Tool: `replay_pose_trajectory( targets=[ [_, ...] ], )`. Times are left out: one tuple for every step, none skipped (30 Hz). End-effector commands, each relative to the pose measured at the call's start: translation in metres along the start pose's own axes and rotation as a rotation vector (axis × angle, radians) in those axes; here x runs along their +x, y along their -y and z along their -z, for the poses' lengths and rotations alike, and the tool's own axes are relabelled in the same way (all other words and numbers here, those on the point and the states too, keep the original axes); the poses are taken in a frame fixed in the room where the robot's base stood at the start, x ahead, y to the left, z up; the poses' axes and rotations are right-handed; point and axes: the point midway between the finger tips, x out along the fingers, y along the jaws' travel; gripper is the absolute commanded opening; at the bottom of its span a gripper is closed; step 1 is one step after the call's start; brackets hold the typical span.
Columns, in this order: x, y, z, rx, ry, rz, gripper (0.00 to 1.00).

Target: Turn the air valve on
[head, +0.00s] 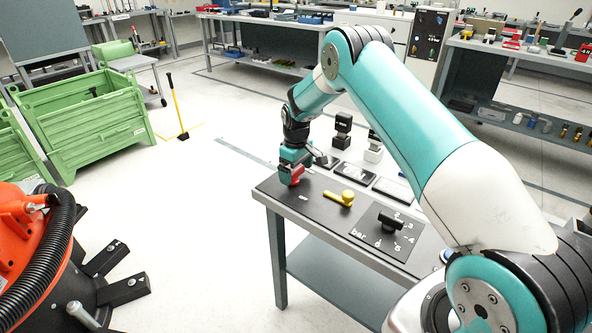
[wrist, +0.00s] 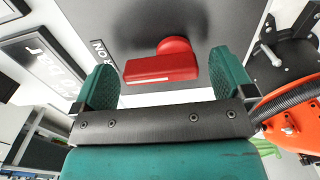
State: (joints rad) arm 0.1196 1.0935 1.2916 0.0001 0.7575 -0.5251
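A red handle (head: 291,179) sits at the far left corner of the dark panel (head: 314,205) on the bench. It appears to be the air valve. In the wrist view the red handle (wrist: 162,68) is a flat bar on a round hub, lying between my two fingers. My gripper (head: 292,161) points down over the handle. In the wrist view my gripper (wrist: 160,62) is open, with gaps on both sides of the bar.
A red-orange machine (head: 30,230) with a black hose stands left; floor between is clear.

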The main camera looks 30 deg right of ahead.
Motion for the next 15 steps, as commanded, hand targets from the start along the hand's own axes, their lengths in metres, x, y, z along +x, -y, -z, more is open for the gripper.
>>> replay_pose_trajectory(
  targets=[
    [0.0, 0.0, 0.0, 0.0, 0.0, 0.0, 1.0],
    [0.0, 0.0, 0.0, 0.0, -0.001, 0.0, 1.0],
    [-0.001, 0.0, 0.0, 0.0, -0.001, 0.0, 1.0],
    [-0.002, 0.0, 0.001, 0.0, -0.001, -0.001, 1.0],
    [-0.004, 0.0, 0.001, 0.0, -0.002, -0.001, 1.0],
    [-0.008, 0.0, 0.001, 0.0, -0.002, -0.001, 1.0],
    [-0.012, 0.0, 0.001, 0.0, -0.003, -0.002, 1.0],
    [-0.016, 0.0, 0.001, 0.0, -0.003, -0.002, 1.0],
    [-0.023, 0.0, 0.001, 0.0, -0.004, -0.002, 1.0],
    [-0.029, 0.0, 0.001, 0.0, -0.004, -0.002, 1.0],
    [-0.036, 0.0, 0.001, 0.001, -0.005, -0.003, 1.0],
    [-0.046, -0.001, 0.001, 0.001, -0.005, -0.003, 1.0],
    [-0.054, -0.001, 0.001, 0.001, -0.005, -0.003, 1.0],
    [-0.061, 0.0, 0.001, 0.001, -0.006, -0.003, 1.0],
    [-0.072, -0.001, 0.001, 0.001, -0.006, -0.003, 1.0]
  ],
)
